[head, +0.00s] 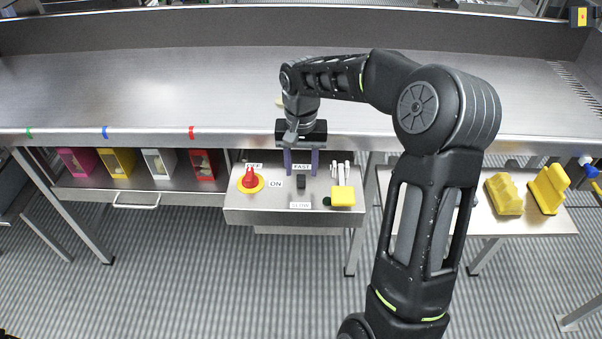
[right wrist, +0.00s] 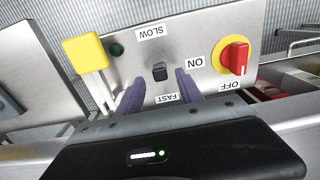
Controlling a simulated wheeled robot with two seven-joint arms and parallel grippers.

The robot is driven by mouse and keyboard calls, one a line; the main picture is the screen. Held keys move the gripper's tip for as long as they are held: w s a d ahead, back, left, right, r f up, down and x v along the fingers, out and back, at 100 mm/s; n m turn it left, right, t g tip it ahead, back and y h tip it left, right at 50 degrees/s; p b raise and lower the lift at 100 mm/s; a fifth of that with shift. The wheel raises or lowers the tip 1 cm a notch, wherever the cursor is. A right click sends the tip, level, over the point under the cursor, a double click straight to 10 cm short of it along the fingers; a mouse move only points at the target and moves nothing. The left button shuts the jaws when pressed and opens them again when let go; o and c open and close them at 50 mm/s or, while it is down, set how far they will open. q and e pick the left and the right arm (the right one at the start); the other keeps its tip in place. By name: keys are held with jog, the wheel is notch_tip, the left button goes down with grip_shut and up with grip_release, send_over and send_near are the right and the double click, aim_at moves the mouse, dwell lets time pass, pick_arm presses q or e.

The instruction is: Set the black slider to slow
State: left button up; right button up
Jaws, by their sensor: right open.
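The black slider (head: 301,181) is on the sloped metal control panel (head: 240,207), between the FAST label (head: 301,167) and the SLOW label (head: 300,205), somewhat nearer FAST. The slider also shows in the right wrist view (right wrist: 159,72), with SLOW (right wrist: 155,31) above it and FAST (right wrist: 167,98) below it. My right gripper (head: 301,172) is open, with its purple fingers over the FAST side of the panel. In the right wrist view the fingertips lie to either side of the slider, and I see no contact. My left gripper is not in view.
A red rotary switch on a yellow disc (head: 251,181) sits left of the slider. A yellow block (head: 343,196), white rods and a dark green button (head: 327,201) are on the right. The steel worktop (head: 180,90) edge lies behind; coloured bins (head: 118,162) stand left.

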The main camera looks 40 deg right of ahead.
aim_at(301, 176)
jog(key=shift+f, duration=1.5)
jog(key=shift+c, duration=0.4)
grip_shut()
